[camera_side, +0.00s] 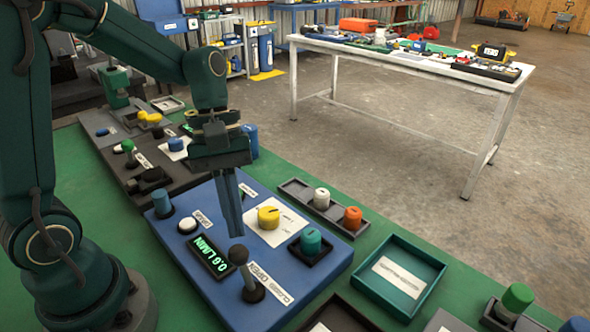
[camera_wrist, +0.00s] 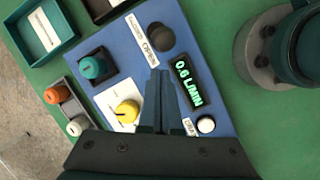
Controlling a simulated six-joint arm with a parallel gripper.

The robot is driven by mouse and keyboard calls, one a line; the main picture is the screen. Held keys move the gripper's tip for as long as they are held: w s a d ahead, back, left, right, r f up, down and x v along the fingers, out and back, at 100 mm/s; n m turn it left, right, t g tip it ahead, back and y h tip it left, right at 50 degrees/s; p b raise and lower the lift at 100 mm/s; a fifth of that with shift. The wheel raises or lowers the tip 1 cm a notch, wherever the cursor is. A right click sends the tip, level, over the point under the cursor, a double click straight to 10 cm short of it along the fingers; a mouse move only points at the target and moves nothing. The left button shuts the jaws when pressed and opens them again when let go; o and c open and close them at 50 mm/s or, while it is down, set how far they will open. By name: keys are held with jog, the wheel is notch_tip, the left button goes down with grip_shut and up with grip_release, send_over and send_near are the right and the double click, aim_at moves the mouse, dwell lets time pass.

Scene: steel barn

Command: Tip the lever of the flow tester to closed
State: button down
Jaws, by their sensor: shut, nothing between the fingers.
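The flow tester is a blue panel (camera_side: 215,300), also in the wrist view (camera_wrist: 118,45). Its lever has a dark ball knob (camera_side: 238,254) and a round dark base (camera_side: 253,291). The lever leans toward the display side, to the OPEN end of its white CLOSED/OPEN label (camera_side: 270,282). In the wrist view the knob (camera_wrist: 160,37) is beside the word OPEN. The green display (camera_side: 210,256) reads 0.6 L/MIN. My gripper (camera_side: 236,234) is shut and empty, pointing down, its tips just above the knob in the side view. The wrist view shows the tips (camera_wrist: 157,73) apart from the knob.
The panel also holds a yellow knob (camera_side: 268,216), a teal knob (camera_side: 311,240), a white button (camera_side: 187,224) and a blue post (camera_side: 162,203).

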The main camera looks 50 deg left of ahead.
jog(key=shift+s+d+r, duration=0.1)
jog(key=shift+s+d, duration=0.25)
jog(key=shift+d, duration=0.15)
jog(key=shift+d, duration=0.1)
jog(key=shift+d+r+y, duration=0.15)
jog(key=shift+d+y, duration=0.05)
jog(key=shift+y, duration=0.1)
jog(key=shift+d+r+y, duration=0.15)
jog(key=shift+d+y, duration=0.15)
jog(key=d+y, duration=0.5)
jog(key=d, duration=0.1)
jog(key=shift+r+n+y, duration=0.3)
jog(key=shift+r, duration=0.15)
jog(key=shift+d, duration=0.15)
jog(key=shift+r, duration=0.15)
dwell(0.5)
